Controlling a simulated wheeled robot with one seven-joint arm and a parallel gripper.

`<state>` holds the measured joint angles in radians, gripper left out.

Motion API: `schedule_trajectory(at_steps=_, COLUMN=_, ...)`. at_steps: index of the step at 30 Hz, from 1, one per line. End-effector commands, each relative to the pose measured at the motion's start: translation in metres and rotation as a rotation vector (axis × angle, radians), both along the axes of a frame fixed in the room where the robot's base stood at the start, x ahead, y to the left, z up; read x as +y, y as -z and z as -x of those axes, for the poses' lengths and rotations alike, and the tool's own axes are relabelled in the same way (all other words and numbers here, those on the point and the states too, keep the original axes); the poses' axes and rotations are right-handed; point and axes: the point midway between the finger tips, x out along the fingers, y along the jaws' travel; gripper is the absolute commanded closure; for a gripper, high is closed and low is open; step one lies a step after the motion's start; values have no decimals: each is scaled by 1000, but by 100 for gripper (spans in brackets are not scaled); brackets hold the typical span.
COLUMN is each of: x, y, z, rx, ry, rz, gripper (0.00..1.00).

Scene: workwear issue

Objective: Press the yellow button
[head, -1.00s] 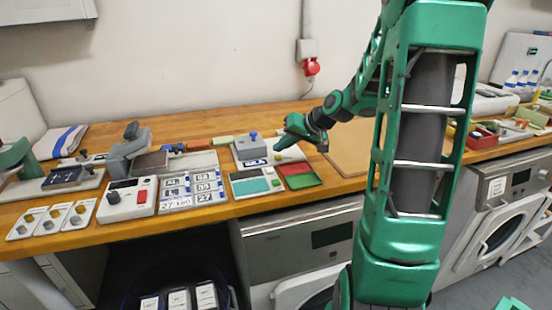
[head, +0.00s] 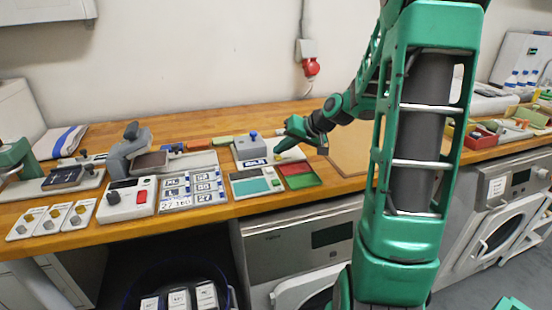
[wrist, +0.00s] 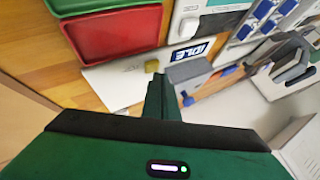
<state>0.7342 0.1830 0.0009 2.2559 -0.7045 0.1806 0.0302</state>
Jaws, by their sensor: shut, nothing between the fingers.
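In the head view my gripper (head: 278,150) is low over the right part of the grey unit with a blue knob (head: 253,135). The button is too small or hidden there to make out clearly.
A red tray (wrist: 115,32) and a green tray (wrist: 85,4) lie beside the panel. The blue knob (wrist: 188,100) stands close to my fingers on the other side.

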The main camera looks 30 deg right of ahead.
Motion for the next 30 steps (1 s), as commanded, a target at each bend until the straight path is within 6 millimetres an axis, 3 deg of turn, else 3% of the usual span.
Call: schedule_trajectory(at_steps=30, x=0, y=7, z=0, rx=1, ry=-1, rz=0, gripper=100)
